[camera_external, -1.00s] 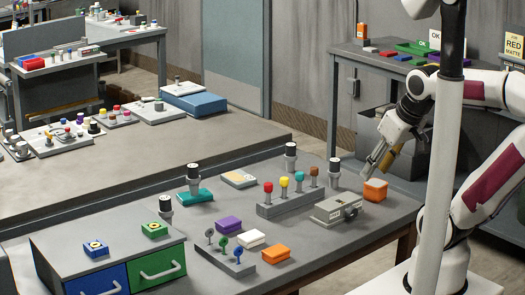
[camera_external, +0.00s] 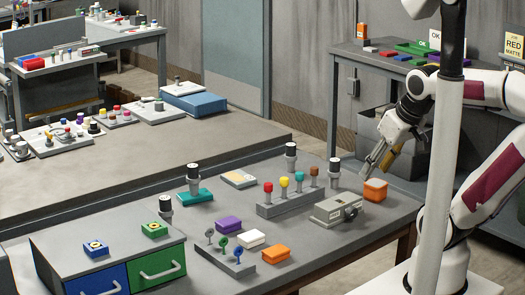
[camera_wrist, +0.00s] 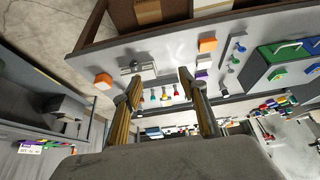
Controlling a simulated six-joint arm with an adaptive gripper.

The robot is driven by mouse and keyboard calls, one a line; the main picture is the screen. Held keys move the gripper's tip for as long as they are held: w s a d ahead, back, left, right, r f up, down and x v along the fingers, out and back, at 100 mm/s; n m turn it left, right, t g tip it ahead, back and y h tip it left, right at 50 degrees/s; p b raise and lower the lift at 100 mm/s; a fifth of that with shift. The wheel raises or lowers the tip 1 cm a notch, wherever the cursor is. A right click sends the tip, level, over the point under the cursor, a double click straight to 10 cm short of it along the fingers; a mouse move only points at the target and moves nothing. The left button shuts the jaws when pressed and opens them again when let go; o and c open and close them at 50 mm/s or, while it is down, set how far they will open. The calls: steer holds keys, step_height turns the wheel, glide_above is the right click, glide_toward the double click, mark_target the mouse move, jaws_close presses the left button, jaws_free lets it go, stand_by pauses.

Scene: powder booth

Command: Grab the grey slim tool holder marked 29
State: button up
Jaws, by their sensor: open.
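Several slim grey tool holders with black tops stand upright on the grey table (camera_external: 300,240). My gripper (camera_external: 378,163) is open and empty, above the table's right end, right of the holders. In the wrist view my gripper (camera_wrist: 158,80) has its fingers spread over the table, with nothing between the tips.
An orange block (camera_external: 375,190) lies below my gripper. A grey box with a lever (camera_external: 337,208) and a block with colored knobs (camera_external: 291,201) stand near the right holder. Drawers (camera_external: 110,262) occupy the front left. A white post (camera_external: 440,160) crosses the view of my arm.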

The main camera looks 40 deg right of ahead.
steer(key=w+a+f+n+t+y, duration=0.1)
steer(key=w+a+n+t, duration=0.15)
steer(key=w, duration=1.25)
steer(key=w+a+n+t, duration=0.1)
steer(key=w+a+t, duration=0.15)
steer(key=w, duration=1.35)
steer(key=n+y, duration=0.4)
steer(key=y, duration=0.4)
glide_toward(165, 201)
steer(key=w, duration=0.1)
steer(key=w+f, duration=0.1)
steer(key=w, duration=0.1)
steer(key=shift+a+f, duration=0.35)
steer(key=shift+a, duration=0.1)
steer(key=shift+x, duration=1.2)
steer(key=shift+w+f, duration=0.1)
steer(key=shift+f, duration=0.05)
steer(key=shift+h, duration=0.3)
steer(key=shift+x, duration=2.45)
